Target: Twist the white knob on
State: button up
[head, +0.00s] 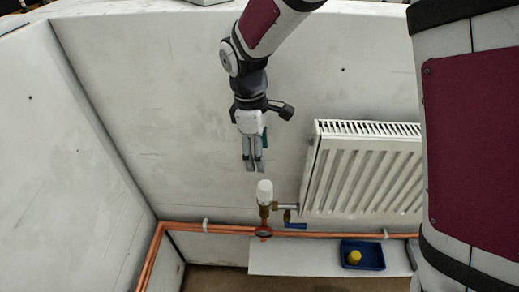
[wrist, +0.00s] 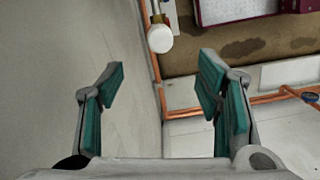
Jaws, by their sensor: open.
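The white knob (head: 265,190) sits upright on a brass valve (head: 264,212) left of the radiator's lower corner. In the wrist view the knob (wrist: 160,39) shows as a round white end, beyond the fingertips and roughly midway between them. My gripper (head: 249,168) hangs fingers down just above the knob and slightly left of it in the head view. In the wrist view my gripper (wrist: 160,76) has its green-padded fingers wide apart with nothing between them. A gap shows between fingertips and knob.
A white radiator (head: 365,170) stands right of the valve. A blue lever (head: 296,226) and a dark red handwheel (head: 263,233) sit close below the knob. Copper pipes (head: 330,235) run along the wall. A blue tray (head: 375,262) holds a yellow object (head: 354,257). The left wall is bare.

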aim_at(265, 184)
jog(key=f, duration=0.4)
jog(key=d+f+p, duration=0.1)
jog(key=f, duration=0.8)
jog(key=shift+s+d+f+p, duration=0.2)
jog(key=shift+d+f+p, duration=0.05)
jog(key=shift+p, duration=0.1)
jog(key=c, duration=1.3)
jog(key=shift+f, duration=0.2)
jog(key=m, duration=0.6)
jog(key=shift+m+g, duration=0.3)
jog(key=m+y+p, duration=0.1)
jog(key=m, duration=0.4)
jog(key=shift+m, duration=0.3)
jog(key=o, duration=1.3)
